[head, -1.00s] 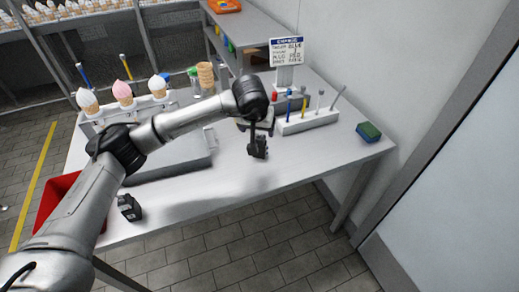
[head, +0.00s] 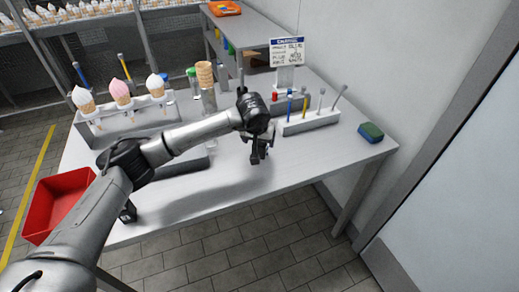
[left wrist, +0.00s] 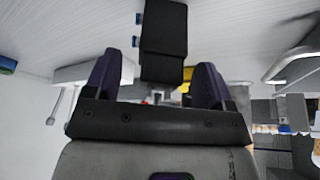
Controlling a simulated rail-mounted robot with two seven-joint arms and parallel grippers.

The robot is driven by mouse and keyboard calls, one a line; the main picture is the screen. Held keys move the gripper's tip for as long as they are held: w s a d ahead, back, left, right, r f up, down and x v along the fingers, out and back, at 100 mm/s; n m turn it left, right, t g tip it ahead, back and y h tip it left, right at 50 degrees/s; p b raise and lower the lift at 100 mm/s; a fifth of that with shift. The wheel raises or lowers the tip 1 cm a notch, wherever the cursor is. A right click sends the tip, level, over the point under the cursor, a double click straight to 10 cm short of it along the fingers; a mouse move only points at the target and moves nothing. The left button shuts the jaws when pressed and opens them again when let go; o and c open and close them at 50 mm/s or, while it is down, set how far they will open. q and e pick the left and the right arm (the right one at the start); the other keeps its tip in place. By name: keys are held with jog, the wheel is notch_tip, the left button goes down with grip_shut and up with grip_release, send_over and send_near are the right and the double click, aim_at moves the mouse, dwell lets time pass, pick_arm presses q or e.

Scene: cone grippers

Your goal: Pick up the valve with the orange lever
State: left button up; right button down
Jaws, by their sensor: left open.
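I cannot make out a valve with an orange lever in either view. My left gripper (head: 260,150) hangs above the grey table (head: 235,185), in front of the white pen rack. In the left wrist view its two dark purple fingers (left wrist: 158,78) stand apart. A black blocky thing (left wrist: 163,42) shows beyond and between them; I cannot tell what it is. A small yellow patch (left wrist: 186,88) shows beside the right finger, too little to name. My left arm hides part of the table. My right gripper is not in view.
A white rack (head: 310,122) with upright tools and a green-blue sponge (head: 371,131) stand at the right. A sign (head: 287,51) is behind. An ice-cream cone holder (head: 125,117), stacked cones (head: 205,74) and a red bin (head: 50,205) are at the left. The front table is fairly clear.

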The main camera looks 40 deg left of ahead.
pick_arm(q)
jog(key=shift+r, duration=0.1)
jog(key=shift+c, duration=0.2)
jog(key=c, duration=1.1)
